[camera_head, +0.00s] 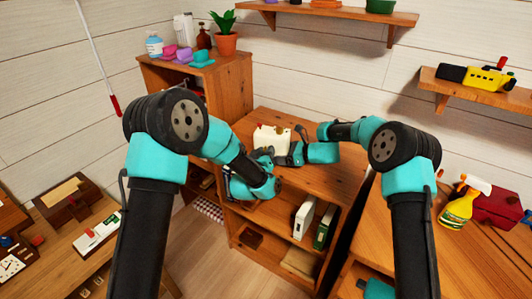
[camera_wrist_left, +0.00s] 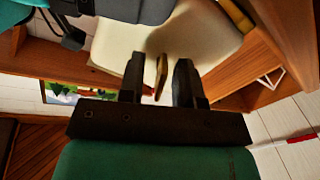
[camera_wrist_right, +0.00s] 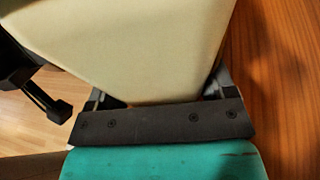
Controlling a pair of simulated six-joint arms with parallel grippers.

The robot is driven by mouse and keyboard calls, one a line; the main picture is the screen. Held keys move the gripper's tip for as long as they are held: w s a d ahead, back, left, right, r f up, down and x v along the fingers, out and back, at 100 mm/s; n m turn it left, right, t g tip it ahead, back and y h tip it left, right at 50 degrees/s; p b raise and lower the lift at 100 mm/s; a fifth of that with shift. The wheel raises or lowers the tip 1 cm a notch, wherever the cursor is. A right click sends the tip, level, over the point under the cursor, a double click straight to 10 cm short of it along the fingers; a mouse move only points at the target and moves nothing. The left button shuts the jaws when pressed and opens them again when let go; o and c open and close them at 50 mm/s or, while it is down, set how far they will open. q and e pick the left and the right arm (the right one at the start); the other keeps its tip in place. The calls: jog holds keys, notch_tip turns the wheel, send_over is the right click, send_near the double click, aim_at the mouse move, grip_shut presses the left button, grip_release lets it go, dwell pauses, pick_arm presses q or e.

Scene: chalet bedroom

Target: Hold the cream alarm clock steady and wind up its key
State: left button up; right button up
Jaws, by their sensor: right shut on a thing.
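The cream alarm clock (camera_head: 266,137) is on the top of the wooden shelf unit in the head view. My right gripper (camera_wrist_right: 160,98) is shut on the clock's cream body (camera_wrist_right: 130,45), with a finger on either side. My left gripper (camera_wrist_left: 160,70) is at the near side of the clock. Its two dark fingers stand apart, with the brass key (camera_wrist_left: 161,76) between them. A gap shows on each side of the key, so the fingers do not seem to press it. The clock's face is hidden, and my left wrist hides the key in the head view.
The shelf unit's top (camera_head: 322,177) is bare to the right of the clock. Books (camera_head: 304,219) stand on the shelf below. A taller cabinet (camera_head: 225,75) with a potted plant (camera_head: 226,42) stands behind to the left. A spray bottle (camera_head: 460,208) is far right.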

pick_arm(q)
grip_shut()
dwell(0.3)
jog(key=shift+m, duration=0.3)
jog(key=m, duration=1.7)
jog(key=shift+m, duration=0.3)
jog(key=m, duration=0.6)
dwell(0.3)
